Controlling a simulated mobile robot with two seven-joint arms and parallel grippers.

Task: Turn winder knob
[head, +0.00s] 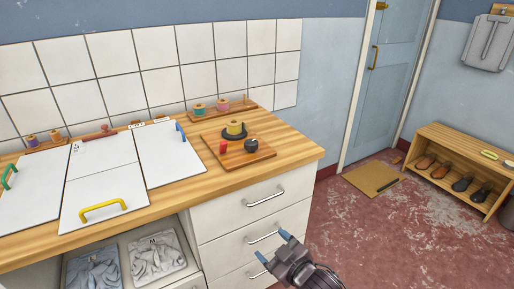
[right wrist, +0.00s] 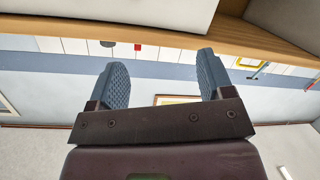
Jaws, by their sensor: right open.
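A wooden winder board (head: 213,138) lies on the right part of the counter. On it are a yellow spool (head: 235,128) on a dark round base, a red knob-like piece (head: 223,147) and a dark round knob (head: 251,145). I cannot tell for sure which piece is the winder knob. My right gripper (head: 274,246) is open and empty, low in front of the drawers, well below and apart from the board. Its two blue fingers spread apart in the right wrist view (right wrist: 161,80). My left gripper is not in view.
White panels with green, yellow and blue handles (head: 103,210) cover the counter's left part. A rack with spools (head: 222,107) stands behind the board. Drawers with metal handles (head: 265,197) are below the counter. A shoe bench (head: 454,145) stands far right; the floor between is mostly clear.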

